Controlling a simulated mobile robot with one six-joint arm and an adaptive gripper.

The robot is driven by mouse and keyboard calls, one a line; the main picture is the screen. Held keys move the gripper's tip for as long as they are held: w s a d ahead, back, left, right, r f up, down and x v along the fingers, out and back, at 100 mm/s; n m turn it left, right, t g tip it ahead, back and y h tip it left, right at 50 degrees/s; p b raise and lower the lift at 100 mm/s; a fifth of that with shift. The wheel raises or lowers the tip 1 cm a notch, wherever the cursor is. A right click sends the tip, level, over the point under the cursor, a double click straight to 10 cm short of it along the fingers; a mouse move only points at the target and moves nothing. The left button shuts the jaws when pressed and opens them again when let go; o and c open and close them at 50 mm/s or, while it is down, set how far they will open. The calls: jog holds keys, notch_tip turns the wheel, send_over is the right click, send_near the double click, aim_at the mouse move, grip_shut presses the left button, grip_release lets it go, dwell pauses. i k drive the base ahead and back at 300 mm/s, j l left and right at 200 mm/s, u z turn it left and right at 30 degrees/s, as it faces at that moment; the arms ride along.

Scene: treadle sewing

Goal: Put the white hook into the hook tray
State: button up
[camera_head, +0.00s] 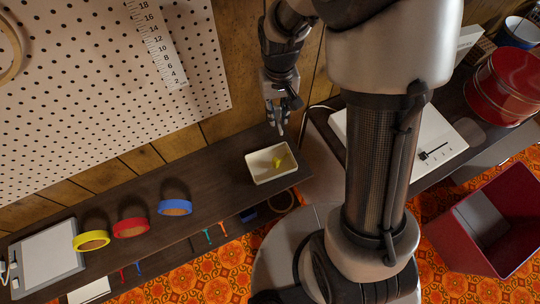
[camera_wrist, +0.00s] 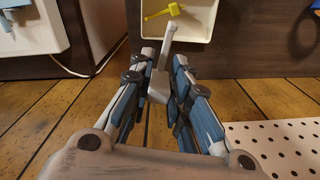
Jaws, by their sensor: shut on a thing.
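The white hook (camera_wrist: 168,45) is between the fingers of my gripper (camera_wrist: 164,62) in the wrist view, its narrow end pointing toward the tray. My gripper is shut on it. The hook tray (camera_head: 255,174) is a shallow cream tray on the dark shelf in the head view; its rim also shows at the top of the wrist view (camera_wrist: 190,38). A yellow hook (camera_head: 278,161) lies in the tray and shows in the wrist view too (camera_wrist: 162,12). In the head view my gripper (camera_head: 280,120) is just behind the tray, near the wall; the held hook is hard to make out there.
Blue (camera_head: 175,208), red (camera_head: 131,228) and yellow (camera_head: 91,240) tape rolls stand on the shelf left of the tray. A pegboard (camera_head: 110,90) covers the wall at the left. Several small coloured hooks hang below the shelf's front edge. A red bin (camera_head: 470,240) stands at the right.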

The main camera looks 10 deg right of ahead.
aim_at(262, 170)
jog(key=j+z, duration=0.1)
jog(key=z, duration=0.7)
jog(key=j+z, duration=0.15)
jog(key=z, duration=0.25)
jog(key=k+j, duration=0.4)
jog(key=j, duration=0.25)
jog(key=z, duration=0.05)
